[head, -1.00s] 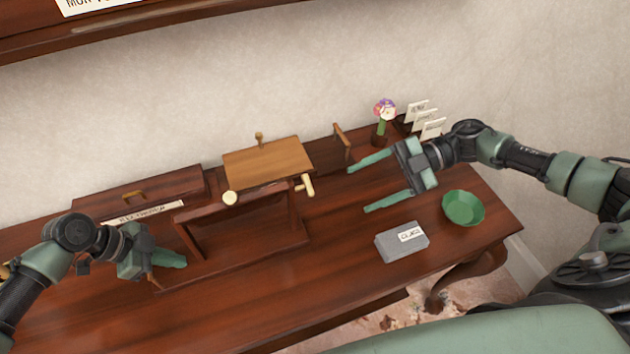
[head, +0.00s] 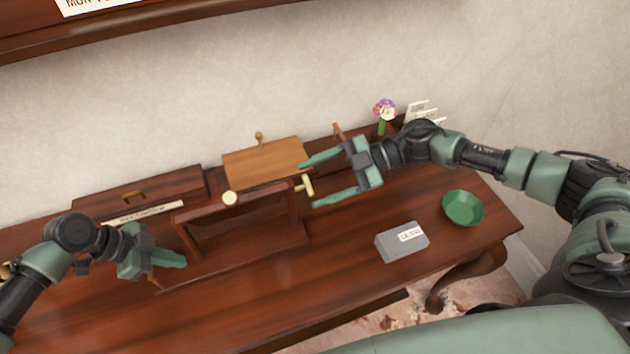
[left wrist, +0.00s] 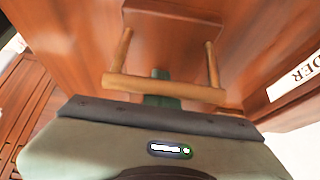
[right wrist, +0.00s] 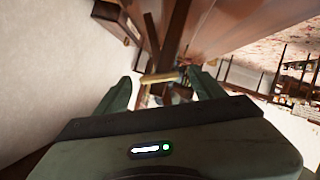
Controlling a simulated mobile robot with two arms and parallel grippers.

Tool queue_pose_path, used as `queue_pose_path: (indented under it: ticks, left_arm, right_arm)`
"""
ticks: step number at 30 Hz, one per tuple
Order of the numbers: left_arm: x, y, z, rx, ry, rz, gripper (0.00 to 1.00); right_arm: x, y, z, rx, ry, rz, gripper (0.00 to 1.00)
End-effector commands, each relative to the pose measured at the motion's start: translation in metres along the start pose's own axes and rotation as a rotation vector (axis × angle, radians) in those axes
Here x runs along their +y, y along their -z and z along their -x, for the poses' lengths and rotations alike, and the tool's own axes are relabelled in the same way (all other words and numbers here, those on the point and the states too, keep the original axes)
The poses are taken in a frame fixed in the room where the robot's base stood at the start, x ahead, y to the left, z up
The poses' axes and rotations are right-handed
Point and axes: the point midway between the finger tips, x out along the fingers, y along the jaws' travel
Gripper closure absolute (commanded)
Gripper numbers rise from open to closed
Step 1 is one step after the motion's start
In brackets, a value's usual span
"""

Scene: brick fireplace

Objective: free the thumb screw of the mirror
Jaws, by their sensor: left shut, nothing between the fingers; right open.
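My left gripper (head: 184,262) is shut and empty by the frame's lower left. In the left wrist view a wooden bar on two posts (left wrist: 165,90) crosses in front of its fingers (left wrist: 158,76).
A grey labelled box (head: 402,242) and a green bowl (head: 463,208) sit at the right of the desk. A flower vase (head: 383,122) and cards (head: 422,110) stand behind the right arm. The desk front is clear.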

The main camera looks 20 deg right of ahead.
Motion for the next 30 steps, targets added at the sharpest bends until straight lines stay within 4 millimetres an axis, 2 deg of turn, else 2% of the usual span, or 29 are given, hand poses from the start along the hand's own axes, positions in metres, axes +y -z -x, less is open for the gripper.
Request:
queue_pose_path:
  ticks: [3, 11, 14, 18, 30]
  left_arm:
    - [0.0032, -0.0034, -0.004, -0.006, -0.008, 0.003, 1.0]
    - [0.0031, -0.0035, -0.004, -0.006, -0.007, 0.003, 1.0]
    - [0.0031, -0.0035, -0.004, -0.006, -0.007, 0.003, 1.0]
    - [0.003, -0.0035, -0.0039, -0.006, -0.007, 0.003, 1.0]
    - [0.0028, -0.0037, -0.0038, -0.006, -0.007, 0.003, 1.0]
  right_arm:
    - [-0.0006, -0.0003, -0.0067, 0.0, 0.001, 0.001, 0.31]
    - [-0.0006, -0.0005, -0.0078, 0.0, 0.001, 0.001, 0.31]
    - [-0.0006, -0.0004, -0.0077, 0.0, 0.001, 0.001, 0.53]
    - [-0.0008, -0.0005, -0.0077, 0.0, 0.001, 0.0, 0.92]
    - [-0.0031, -0.0005, -0.0083, 0.003, -0.025, 0.065, 0.93]
